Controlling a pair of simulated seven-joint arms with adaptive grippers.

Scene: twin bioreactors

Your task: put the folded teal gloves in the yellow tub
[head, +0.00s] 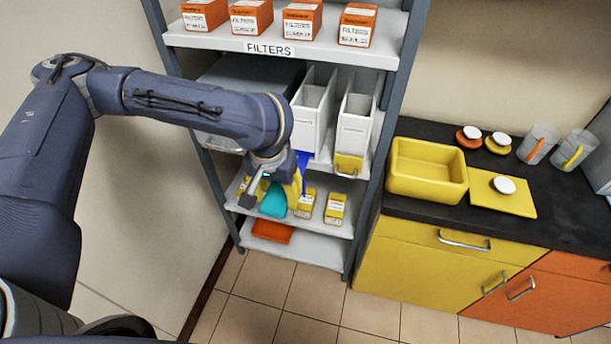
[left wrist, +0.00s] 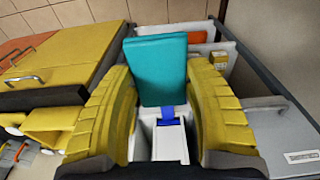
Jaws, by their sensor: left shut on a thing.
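The folded teal gloves (head: 272,203) are a flat teal pad between the fingers of my left gripper (head: 272,188), in front of the lower part of the shelf rack. In the left wrist view the teal gloves (left wrist: 160,68) stick out beyond the two yellow fingers of my left gripper (left wrist: 163,75), which is shut on them. In the head view the fingers partly hide the gloves. The yellow tub (head: 425,187) stands on the dark counter to the right of the rack and looks empty. My right gripper is not in view.
The rack's upper shelf (head: 280,42) holds orange filter boxes. White file holders (head: 353,127) stand below it, and small yellow boxes (head: 335,208) lower down. An orange item (head: 272,231) lies on the bottom shelf. A yellow board (head: 505,200) with a white-topped lid lies beside the tub.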

